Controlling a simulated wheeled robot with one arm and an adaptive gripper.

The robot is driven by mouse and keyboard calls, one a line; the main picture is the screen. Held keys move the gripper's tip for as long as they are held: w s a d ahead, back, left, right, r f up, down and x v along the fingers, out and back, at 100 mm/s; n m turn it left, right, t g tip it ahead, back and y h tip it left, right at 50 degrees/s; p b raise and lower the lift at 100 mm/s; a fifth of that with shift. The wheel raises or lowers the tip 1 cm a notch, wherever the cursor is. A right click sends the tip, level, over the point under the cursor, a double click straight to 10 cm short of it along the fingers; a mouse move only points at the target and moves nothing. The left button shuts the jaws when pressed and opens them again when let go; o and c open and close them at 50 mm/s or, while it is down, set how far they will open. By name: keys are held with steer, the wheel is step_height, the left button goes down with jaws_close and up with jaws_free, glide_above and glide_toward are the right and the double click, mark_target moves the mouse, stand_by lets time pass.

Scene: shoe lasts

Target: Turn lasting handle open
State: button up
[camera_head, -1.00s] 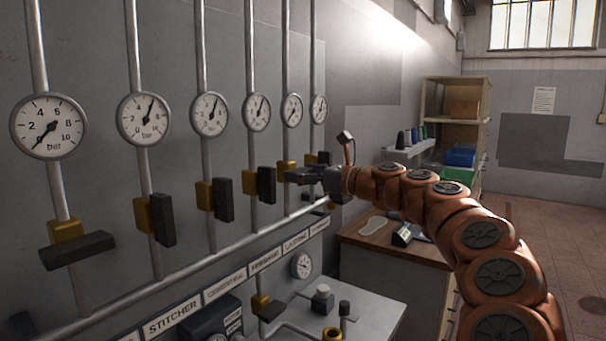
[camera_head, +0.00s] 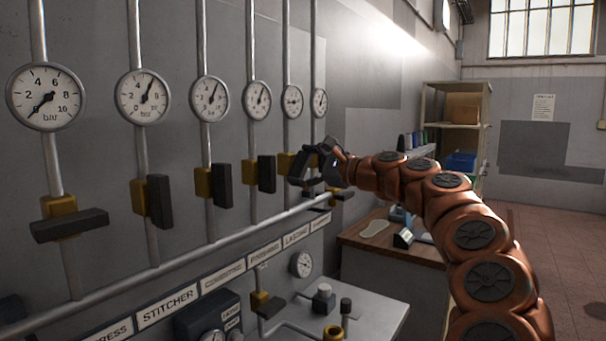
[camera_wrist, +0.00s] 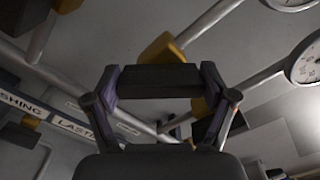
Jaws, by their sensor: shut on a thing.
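The lasting valve is on the fifth pipe from the left, with a yellow body (camera_head: 284,165) below its round gauge (camera_head: 292,101). My gripper (camera_head: 304,168) is at this valve and hides most of its handle in the head view. In the wrist view the dark bar handle (camera_wrist: 152,78) lies between the two fingers of my gripper (camera_wrist: 160,84), which are shut on it. The yellow body (camera_wrist: 160,47) shows just behind the handle. The lasting label (camera_head: 295,237) is on the strip below.
The leftmost valve's handle (camera_head: 69,225) lies nearly level; the neighbouring handles, such as the finishing one (camera_head: 266,174), stand upright close to my gripper's left. A wooden bench (camera_head: 385,245) and a shelf (camera_head: 455,130) stand to the right.

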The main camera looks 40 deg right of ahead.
steer(key=n+b, duration=0.2)
steer(key=n, duration=0.1)
steer(key=n+b, duration=0.1)
steer(key=shift+f, duration=0.25)
steer(key=n+b, duration=0.2)
steer(key=n, duration=0.1)
steer(key=shift+n, duration=0.6)
steer(key=shift+r+b, duration=0.1)
steer(key=shift+b, duration=0.2)
steer(key=o, duration=1)
steer(key=v, duration=1.2)
